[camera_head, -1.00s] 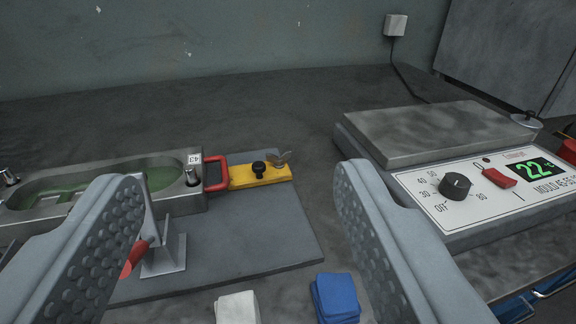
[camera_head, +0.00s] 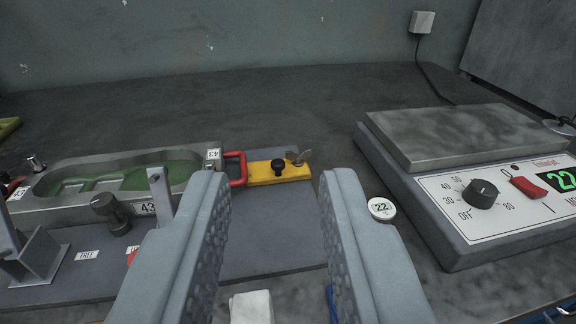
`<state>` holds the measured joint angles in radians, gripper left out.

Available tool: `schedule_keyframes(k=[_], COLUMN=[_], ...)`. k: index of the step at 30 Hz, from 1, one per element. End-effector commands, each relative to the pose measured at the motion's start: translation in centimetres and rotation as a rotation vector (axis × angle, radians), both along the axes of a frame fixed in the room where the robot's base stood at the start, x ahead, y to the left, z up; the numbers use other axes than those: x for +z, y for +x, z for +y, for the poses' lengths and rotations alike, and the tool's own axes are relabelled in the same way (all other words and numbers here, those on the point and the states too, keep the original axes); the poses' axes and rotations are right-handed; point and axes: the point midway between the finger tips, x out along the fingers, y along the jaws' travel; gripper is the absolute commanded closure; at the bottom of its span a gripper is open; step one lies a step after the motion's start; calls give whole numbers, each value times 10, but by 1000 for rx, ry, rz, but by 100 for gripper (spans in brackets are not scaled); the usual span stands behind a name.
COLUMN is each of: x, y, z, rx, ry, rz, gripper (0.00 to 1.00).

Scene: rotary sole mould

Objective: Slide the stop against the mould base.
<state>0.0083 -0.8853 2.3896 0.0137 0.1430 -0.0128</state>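The stop looks to be the yellow block (camera_head: 262,173) with a black knob (camera_head: 278,166) and a metal wing nut (camera_head: 298,158). It lies on the grey base plate (camera_head: 285,225), just right of the mould base. The mould base (camera_head: 70,205) is a grey metal block with a green sole-shaped cavity, marked 43. Its red handle (camera_head: 236,168) sits at the yellow block's left end; I cannot tell whether they touch. My gripper (camera_head: 274,185) is open and empty, its fingers in front of the block, one to each side in the picture.
A heater unit (camera_head: 470,185) with a flat plate and dial stands at the right. A round tag marked 22 (camera_head: 382,208) lies beside it. A black knob (camera_head: 110,212) and grey brackets stand at front left. A white cloth (camera_head: 252,306) lies in front. The table behind is clear.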

Motion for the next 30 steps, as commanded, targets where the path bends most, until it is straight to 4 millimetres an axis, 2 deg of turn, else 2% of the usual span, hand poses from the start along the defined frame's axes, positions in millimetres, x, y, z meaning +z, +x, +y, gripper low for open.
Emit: schedule_keyframes(k=[1,3,4,17,30], x=[-2,-5,-7,-44,-81], y=[8,20,26,115,190], z=[-3,-7,-10,-46,-84], rx=[-7,-18,-24,-19,136], ry=[3,5,8,77,216], rz=[26,79,105,522,859], gripper=[83,96,100,100,100])
